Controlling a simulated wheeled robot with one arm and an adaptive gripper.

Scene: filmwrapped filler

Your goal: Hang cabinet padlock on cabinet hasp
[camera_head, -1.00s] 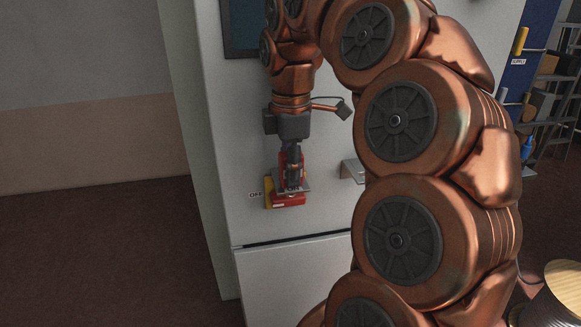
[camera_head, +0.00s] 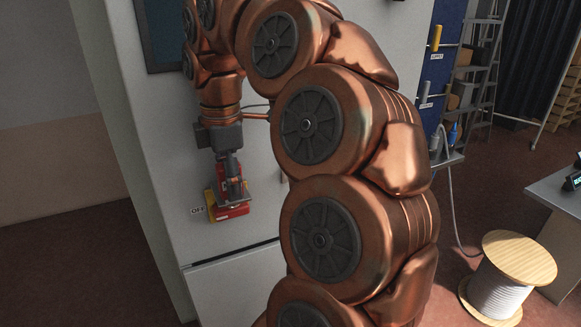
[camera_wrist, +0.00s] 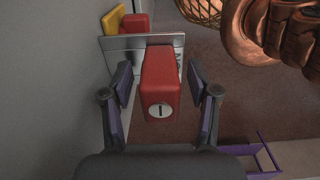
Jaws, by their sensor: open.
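The red padlock (camera_wrist: 160,80) shows in the wrist view with its round keyhole face toward the camera. It sits between the two fingers of my gripper (camera_wrist: 160,92), which are open with gaps on both sides. The grey metal hasp plate (camera_wrist: 118,43) is just beyond the padlock, which overlaps it; the shackle is hidden, so I cannot tell whether it passes through the hasp. In the head view my gripper (camera_head: 230,168) points down at the cabinet front, with the padlock (camera_head: 234,187) and hasp plate (camera_head: 246,197) at its tips.
A red and yellow switch (camera_head: 232,212) marked OFF lies just below the hasp on the pale cabinet (camera_head: 150,165). A cable spool (camera_head: 500,285) and a table (camera_head: 560,195) stand to the right. A purple frame (camera_wrist: 262,150) shows low right in the wrist view.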

